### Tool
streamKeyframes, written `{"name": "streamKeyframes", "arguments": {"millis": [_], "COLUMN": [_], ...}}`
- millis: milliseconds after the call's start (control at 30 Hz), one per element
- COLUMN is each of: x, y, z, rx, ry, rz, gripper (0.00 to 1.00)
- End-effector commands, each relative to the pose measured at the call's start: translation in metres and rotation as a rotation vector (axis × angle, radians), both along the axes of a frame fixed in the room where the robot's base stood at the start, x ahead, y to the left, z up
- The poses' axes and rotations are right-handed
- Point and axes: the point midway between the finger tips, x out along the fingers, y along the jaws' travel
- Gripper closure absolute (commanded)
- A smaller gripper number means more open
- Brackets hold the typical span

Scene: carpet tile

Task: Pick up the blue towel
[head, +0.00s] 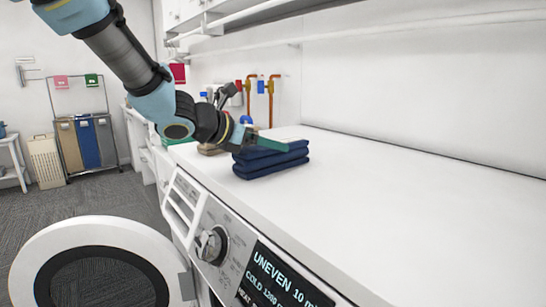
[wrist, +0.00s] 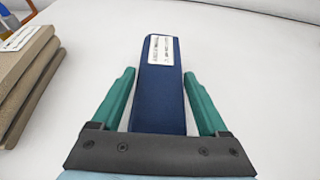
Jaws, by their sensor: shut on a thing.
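The blue towel (head: 270,165) is a folded navy stack lying on the white countertop, in the middle of the head view. In the wrist view the blue towel (wrist: 163,95) shows as a long dark blue block with a white label at its far end. My gripper (head: 285,144) reaches it from the left, with one green finger showing along the towel's upper part. In the wrist view my gripper (wrist: 159,78) has its green fingers on either side of the towel and is shut on it. The towel's far side is hidden in the head view.
Folded brown towels (wrist: 28,80) lie left of the blue towel. A front-loading washer (head: 240,240) with its round door (head: 35,245) open stands below the counter. The countertop (head: 420,200) is clear to the right. Pipes (head: 270,100) run up the wall behind.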

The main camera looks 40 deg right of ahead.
Motion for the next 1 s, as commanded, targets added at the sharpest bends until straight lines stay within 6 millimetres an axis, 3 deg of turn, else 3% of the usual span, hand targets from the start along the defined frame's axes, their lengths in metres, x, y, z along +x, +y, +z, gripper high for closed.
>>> {"name": "streamKeyframes", "arguments": {"millis": [67, 433, 833, 1000], "x": [0.0, 0.0, 0.0, 0.001], "y": [0.0, 0.0, 0.0, 0.0], "z": [0.0, 0.0, 0.003, 0.024], "rx": [0.0, 0.0, -0.002, -0.005], "ry": [0.0, 0.0, -0.002, -0.006], "rz": [0.0, 0.0, -0.001, 0.0], "gripper": [0.58, 1.0, 1.0, 1.0]}}
